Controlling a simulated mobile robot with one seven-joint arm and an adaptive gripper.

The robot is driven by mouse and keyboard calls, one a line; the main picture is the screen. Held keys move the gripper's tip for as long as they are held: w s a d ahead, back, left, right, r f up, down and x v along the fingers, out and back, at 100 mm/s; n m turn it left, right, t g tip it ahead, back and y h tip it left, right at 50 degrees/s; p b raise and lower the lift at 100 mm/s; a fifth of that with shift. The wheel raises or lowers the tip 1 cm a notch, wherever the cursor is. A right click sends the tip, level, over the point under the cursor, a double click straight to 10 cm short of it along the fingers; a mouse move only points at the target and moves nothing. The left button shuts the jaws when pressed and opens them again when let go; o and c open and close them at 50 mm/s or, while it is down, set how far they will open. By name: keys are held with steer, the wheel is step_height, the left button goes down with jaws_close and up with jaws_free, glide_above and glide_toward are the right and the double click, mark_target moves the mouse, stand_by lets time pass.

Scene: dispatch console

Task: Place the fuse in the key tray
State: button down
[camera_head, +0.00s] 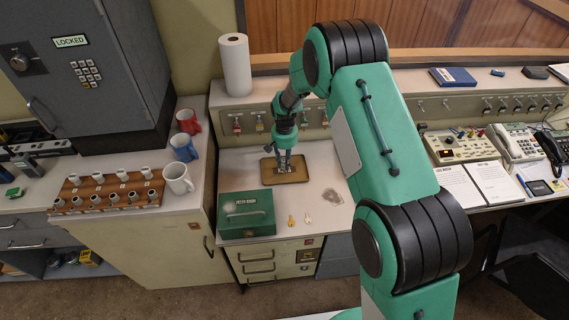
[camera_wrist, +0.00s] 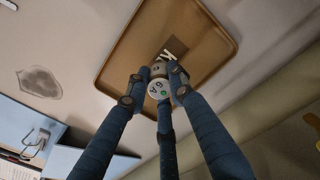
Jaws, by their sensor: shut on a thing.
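The key tray is a shallow brown tray (camera_head: 267,177) on the white counter. In the wrist view the tray (camera_wrist: 195,22) fills the upper middle. My gripper (camera_head: 285,172) is over the tray in the head view. In the wrist view its blue fingers (camera_wrist: 157,82) are closed around the fuse (camera_wrist: 158,90), a small pale cylinder with dark and green marks on its end. The fingers hide its sides. A small dark and white item (camera_wrist: 167,55) shows just beyond it, against the tray floor. I cannot tell whether the fuse touches the tray.
A green cash box (camera_head: 246,215) stands in front of the tray, with a yellow tag (camera_head: 291,221) and a pale tag (camera_head: 308,218) beside it. A grey patch (camera_head: 332,196) lies to the right. A paper roll (camera_head: 235,65) stands behind. Mugs (camera_head: 178,178) and a wooden rack (camera_head: 108,195) are left.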

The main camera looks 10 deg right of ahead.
steer(key=shift+f, duration=0.25)
steer(key=shift+f, duration=0.15)
steer(key=c, duration=1.5)
jaws_free()
step_height(320, 180, up, 12)
steer(key=shift+r+p, duration=0.2)
steer(key=shift+p, duration=1)
